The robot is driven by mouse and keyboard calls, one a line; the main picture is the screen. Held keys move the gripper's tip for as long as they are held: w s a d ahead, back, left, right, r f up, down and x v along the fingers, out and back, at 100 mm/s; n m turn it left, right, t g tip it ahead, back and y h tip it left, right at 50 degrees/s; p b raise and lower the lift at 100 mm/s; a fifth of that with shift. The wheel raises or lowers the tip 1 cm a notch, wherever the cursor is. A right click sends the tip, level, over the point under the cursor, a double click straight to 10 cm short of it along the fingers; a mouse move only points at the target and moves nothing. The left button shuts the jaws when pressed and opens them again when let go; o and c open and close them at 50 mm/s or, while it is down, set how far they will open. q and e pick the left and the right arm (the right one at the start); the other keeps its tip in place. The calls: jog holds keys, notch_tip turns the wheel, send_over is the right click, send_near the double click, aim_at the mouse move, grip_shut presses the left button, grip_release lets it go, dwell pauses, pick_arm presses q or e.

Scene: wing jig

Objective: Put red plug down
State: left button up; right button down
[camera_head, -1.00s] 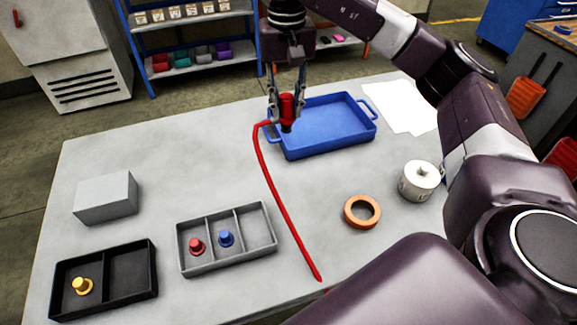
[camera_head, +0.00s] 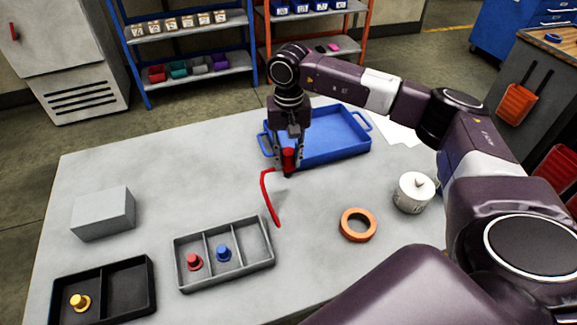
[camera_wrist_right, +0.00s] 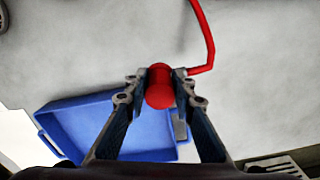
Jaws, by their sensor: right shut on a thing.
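The red plug (camera_head: 288,160) is a red cylinder with a red cable (camera_head: 269,198) coming off its side. My right gripper (camera_head: 288,158) is shut on the plug and holds it upright at the near left side of the blue tray. In the right wrist view the plug (camera_wrist_right: 160,86) sits between both fingers, and the cable (camera_wrist_right: 210,40) runs off beside it. The plug's lower end is close to the table (camera_head: 150,185); I cannot tell whether it touches. My left gripper is not in view.
The blue tray (camera_head: 335,150) stands right behind the plug. A grey divided box (camera_head: 250,264) holds a red and a blue peg; a black box (camera_head: 125,290) holds a yellow one. An orange ring (camera_head: 357,225) and white pot (camera_head: 413,193) stand right.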

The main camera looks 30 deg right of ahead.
aim_at(289, 168)
jog(key=shift+f+p, duration=0.3)
jog(key=shift+f, duration=1.8)
jog(key=shift+f, duration=0.15)
jog(key=c, duration=1.6)
grip_release()
